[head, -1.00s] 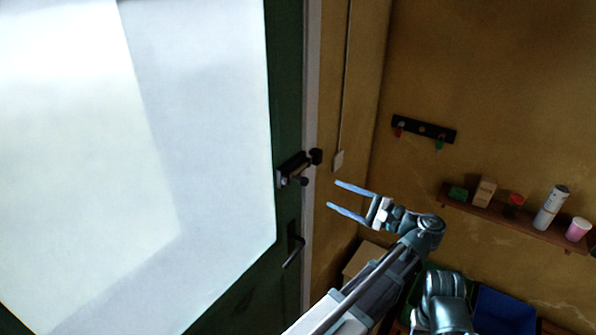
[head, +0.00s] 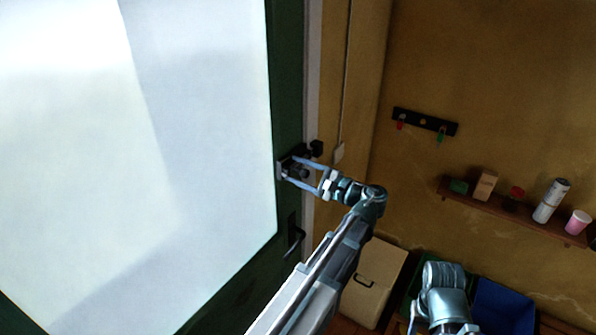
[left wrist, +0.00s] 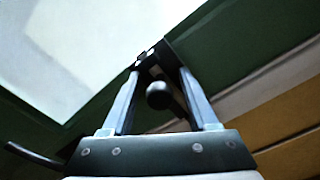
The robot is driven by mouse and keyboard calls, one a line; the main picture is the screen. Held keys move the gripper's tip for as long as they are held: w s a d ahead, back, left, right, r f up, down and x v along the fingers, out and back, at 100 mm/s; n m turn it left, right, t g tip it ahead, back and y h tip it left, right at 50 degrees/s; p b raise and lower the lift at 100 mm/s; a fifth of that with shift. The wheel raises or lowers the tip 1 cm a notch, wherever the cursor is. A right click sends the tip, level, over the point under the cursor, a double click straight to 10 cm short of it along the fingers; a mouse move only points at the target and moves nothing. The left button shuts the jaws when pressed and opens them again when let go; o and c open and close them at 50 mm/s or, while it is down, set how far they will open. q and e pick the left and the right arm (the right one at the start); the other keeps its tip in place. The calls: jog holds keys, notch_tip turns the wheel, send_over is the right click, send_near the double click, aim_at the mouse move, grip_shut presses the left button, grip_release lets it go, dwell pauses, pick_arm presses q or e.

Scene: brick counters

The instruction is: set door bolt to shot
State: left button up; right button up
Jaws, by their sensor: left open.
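The door bolt (head: 284,170) is a dark fitting with a pale end plate near the edge of the green door (head: 288,100). Its round black knob (left wrist: 159,95) shows between the fingers in the left wrist view. A black keeper block (head: 317,148) sits on the door frame beside the bolt. My left gripper (head: 289,168) is open, with its two fingers around the knob; I see no clear contact. In the left wrist view its fingers (left wrist: 160,72) stand either side of the knob. The bar is partly hidden, so I cannot tell how far it reaches. My right gripper is not visible.
A door handle (head: 296,238) is below the bolt. On the right wall are a hook rail (head: 425,122) and a shelf (head: 515,214) with several small items. A cardboard-coloured box (head: 375,280) and a blue bin (head: 503,305) stand below.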

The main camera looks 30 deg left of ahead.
pick_arm(q)
grip_shut()
dwell(0.3)
dwell(1.2)
